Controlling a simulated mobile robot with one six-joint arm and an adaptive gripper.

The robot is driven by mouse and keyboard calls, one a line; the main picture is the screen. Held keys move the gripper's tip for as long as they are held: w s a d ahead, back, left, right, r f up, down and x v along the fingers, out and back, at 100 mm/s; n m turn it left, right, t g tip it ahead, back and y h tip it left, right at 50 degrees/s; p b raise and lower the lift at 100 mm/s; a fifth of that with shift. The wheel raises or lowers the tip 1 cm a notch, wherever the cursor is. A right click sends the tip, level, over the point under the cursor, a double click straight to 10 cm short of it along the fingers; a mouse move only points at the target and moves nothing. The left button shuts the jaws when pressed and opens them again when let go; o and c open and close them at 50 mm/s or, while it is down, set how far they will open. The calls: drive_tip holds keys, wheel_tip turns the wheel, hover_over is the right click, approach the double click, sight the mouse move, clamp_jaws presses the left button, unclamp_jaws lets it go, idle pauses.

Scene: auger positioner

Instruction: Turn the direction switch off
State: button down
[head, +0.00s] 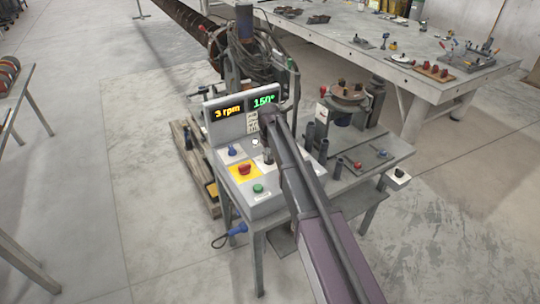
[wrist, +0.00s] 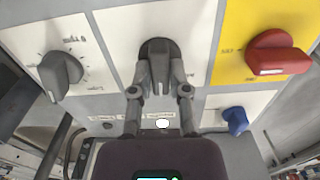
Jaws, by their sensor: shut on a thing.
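My gripper (wrist: 160,74) is shut on a dark grey knob (wrist: 157,48) on a white plate of the control panel, one finger on each side of its handle. I take this knob to be the direction switch; its label is not readable. The handle points toward my wrist in the wrist view. In the head view my gripper (head: 267,160) is at the panel (head: 222,130), and my arm hides most of the knob.
A grey dial (wrist: 60,72) with a scale is on one side of the knob. A red switch (wrist: 277,54) on yellow and a blue knob (wrist: 235,120) are on the other. A green button (head: 258,188) is near the panel's front. Displays (head: 246,106) read 3 rpm and about 150°.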

drive_tip(key=shift+d+n, duration=0.1)
drive_tip(key=shift+n, duration=0.2)
drive_tip(key=c, duration=0.6)
unclamp_jaws()
drive_tip(key=shift+r, duration=0.1)
